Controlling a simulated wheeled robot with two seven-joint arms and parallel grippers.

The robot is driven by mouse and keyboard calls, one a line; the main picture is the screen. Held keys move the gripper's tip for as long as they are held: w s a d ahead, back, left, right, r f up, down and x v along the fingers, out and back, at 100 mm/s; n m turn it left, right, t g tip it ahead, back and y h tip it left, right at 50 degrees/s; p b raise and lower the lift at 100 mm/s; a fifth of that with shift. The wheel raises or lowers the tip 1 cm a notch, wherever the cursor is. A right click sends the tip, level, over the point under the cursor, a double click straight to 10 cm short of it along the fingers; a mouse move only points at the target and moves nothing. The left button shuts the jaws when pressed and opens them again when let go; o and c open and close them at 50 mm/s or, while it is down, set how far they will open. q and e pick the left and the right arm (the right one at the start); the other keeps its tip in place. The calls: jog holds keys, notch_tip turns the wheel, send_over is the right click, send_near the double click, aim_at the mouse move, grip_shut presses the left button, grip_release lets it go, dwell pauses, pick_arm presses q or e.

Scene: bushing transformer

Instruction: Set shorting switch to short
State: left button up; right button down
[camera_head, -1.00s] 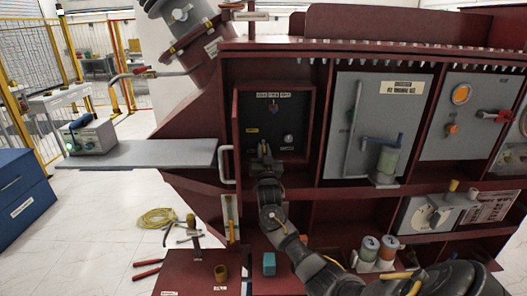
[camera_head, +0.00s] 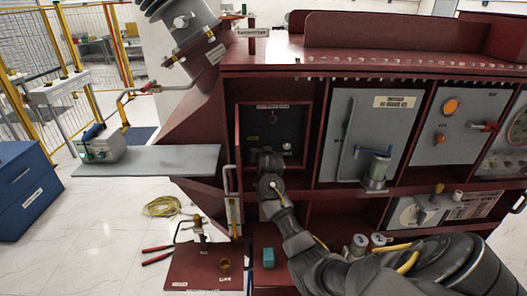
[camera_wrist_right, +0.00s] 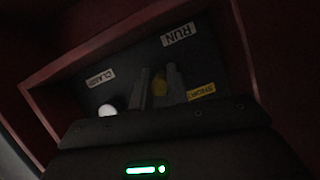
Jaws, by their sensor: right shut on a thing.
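The switch panel (camera_head: 290,122) is a dark plate in a red-framed recess at the middle of the head view. In the right wrist view it carries RUN (camera_wrist_right: 177,39), SHORT (camera_wrist_right: 201,92) and CLAMP (camera_wrist_right: 100,77) labels. A yellow switch part (camera_wrist_right: 160,83) sits between my right gripper's fingers (camera_wrist_right: 159,87). The gripper is shut on it; the exact contact is too dark to see. In the head view my right gripper (camera_head: 267,156) reaches into the lower left of the recess and hides part of the panel. My left gripper is not in view.
A pale round knob (camera_wrist_right: 107,110) is beside the fingers on the panel. The red frame (camera_head: 238,140) closely surrounds the gripper. A grey panel with a blue-handled lever (camera_head: 374,152) stands to the right. A grey shelf (camera_head: 150,160) juts out at left. Tools lie below.

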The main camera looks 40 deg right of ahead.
jog(key=g+y, duration=0.1)
jog(key=r+g+y, duration=0.1)
jog(key=g, duration=0.1)
jog(key=shift+w+d+r, duration=0.1)
jog(key=shift+d, duration=0.05)
jog(key=shift+w+d+r+g+y, duration=0.1)
jog(key=shift+r+g+y, duration=0.1)
jog(key=shift+g+y, duration=0.4)
jog(key=shift+w+r+g+y, duration=0.1)
jog(key=shift+r+g+y, duration=0.05)
jog(key=shift+g+y, duration=0.45)
jog(key=shift+g, duration=0.3)
jog(key=c, duration=1.4)
grip_release()
jog(key=shift+o, duration=0.2)
